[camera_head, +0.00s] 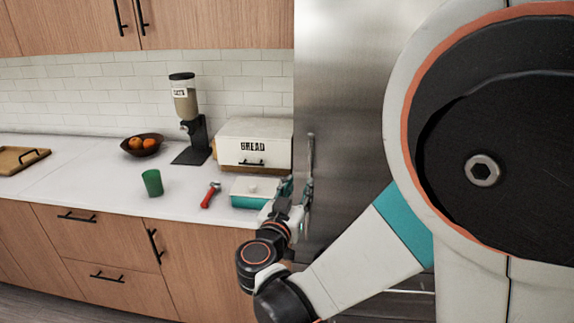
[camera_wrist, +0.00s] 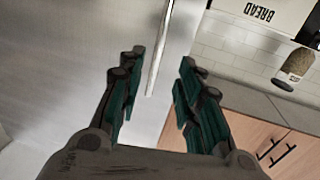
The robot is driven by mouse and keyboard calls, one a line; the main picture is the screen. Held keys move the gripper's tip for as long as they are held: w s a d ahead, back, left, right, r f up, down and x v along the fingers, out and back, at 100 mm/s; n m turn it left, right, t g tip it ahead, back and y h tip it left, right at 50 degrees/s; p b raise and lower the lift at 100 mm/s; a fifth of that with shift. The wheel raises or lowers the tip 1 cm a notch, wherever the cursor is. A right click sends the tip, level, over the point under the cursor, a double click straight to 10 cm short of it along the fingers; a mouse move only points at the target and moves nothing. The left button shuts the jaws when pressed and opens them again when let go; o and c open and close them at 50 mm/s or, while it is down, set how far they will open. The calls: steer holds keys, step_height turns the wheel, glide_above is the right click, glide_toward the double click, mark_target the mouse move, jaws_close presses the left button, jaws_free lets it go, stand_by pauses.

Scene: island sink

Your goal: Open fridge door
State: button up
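The stainless steel fridge (camera_head: 345,90) stands right of the counter in the head view, partly hidden by my arm. Its door looks shut. A vertical bar handle (camera_head: 310,155) runs near the door's left edge. My gripper (camera_head: 296,192) is at the lower part of this handle. In the wrist view, my gripper (camera_wrist: 161,62) is open, with dark teal-padded fingers spread to either side. The handle (camera_wrist: 160,48) runs between the fingers in that picture, and the fridge surface (camera_wrist: 70,60) fills the left side. I cannot tell whether any finger touches the handle.
The counter (camera_head: 100,200) left of the fridge holds a bread box (camera_head: 235,140), a teal-and-white lidded dish (camera_head: 253,190) close to my gripper, a red-handled tool (camera_head: 209,197), a green cup (camera_head: 152,183), a dispenser (camera_head: 186,110) and a fruit bowl (camera_head: 130,149). Wooden cabinets (camera_head: 200,250) lie below.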

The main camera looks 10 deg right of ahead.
mark_target(310, 169)
steer(key=b+x, duration=0.2)
steer(key=x, duration=1)
steer(key=shift+s, duration=0.1)
jaws_close()
